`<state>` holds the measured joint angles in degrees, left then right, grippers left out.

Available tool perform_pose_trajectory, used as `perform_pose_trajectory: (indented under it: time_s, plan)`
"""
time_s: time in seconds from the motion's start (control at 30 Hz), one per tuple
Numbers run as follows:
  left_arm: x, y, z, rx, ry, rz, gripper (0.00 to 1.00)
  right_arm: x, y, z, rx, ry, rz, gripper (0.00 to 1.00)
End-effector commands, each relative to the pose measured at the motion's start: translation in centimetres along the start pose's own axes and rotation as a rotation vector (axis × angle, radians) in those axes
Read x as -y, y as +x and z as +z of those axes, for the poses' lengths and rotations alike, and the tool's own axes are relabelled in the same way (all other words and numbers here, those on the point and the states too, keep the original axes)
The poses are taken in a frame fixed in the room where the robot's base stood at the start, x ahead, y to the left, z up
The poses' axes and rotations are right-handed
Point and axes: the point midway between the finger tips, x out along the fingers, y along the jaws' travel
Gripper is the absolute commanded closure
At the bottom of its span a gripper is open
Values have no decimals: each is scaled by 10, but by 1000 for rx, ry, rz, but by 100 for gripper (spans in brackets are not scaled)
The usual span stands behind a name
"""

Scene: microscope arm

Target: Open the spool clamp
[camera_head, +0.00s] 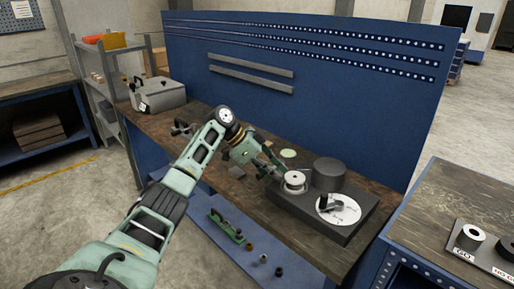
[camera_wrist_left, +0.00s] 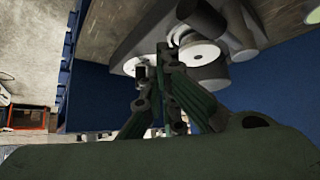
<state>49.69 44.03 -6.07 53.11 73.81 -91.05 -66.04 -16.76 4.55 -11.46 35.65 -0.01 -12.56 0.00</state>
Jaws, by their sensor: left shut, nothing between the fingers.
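A dark grey fixture (camera_head: 318,222) stands on the workbench. It bears a pale round spool (camera_head: 294,178), a dark cylinder (camera_head: 328,171) behind it, and a white marked dial (camera_head: 346,215) with a black lever (camera_head: 328,203). I cannot tell for sure which part is the clamp. My left gripper (camera_head: 276,172) is shut and empty, just left of the spool in the head view. In the left wrist view the fingertips (camera_wrist_left: 163,50) are close beside the spool (camera_wrist_left: 200,53); whether they touch is unclear. My right gripper is not in view.
A grey case (camera_head: 160,95) sits at the bench's far left. A blue perforated panel (camera_head: 300,80) rises behind the bench. Small parts lie on the lower shelf (camera_head: 225,250). A second bench (camera_head: 445,200) with gauge rings stands at right.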

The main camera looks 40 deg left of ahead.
Motion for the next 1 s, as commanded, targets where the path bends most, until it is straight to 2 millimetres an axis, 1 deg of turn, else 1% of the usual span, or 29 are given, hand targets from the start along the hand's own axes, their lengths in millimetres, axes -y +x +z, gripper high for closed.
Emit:
perform_pose_trajectory:
  time_s: [0.03, 0.1, 0.2, 0.27, 0.37, 0.53, 0.6, 0.67, 0.83, 1.0]
  plan:
    - [1, -1, -9, -3, 3, -2, 100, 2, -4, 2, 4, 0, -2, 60]
    - [8, -12, -7, -4, 0, -5, 100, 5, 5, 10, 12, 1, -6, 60]
    - [15, -25, -10, -5, 0, -3, 100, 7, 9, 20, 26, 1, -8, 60]
    - [20, -33, -11, -6, 0, -4, 100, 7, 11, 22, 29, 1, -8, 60]
    - [26, -47, -14, -7, 0, -3, 100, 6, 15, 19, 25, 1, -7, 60]
    - [36, -67, -17, -7, 0, -2, 100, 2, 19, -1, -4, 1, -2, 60]
    - [40, -72, -19, -7, 0, -2, 100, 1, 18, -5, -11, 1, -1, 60]
    - [42, -76, -19, -6, 0, -2, 100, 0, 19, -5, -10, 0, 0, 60]
    - [45, -83, -20, -4, 1, 1, 100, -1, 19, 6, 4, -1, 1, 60]
    - [46, -85, -19, -3, 2, 2, 100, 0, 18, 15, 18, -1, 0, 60]
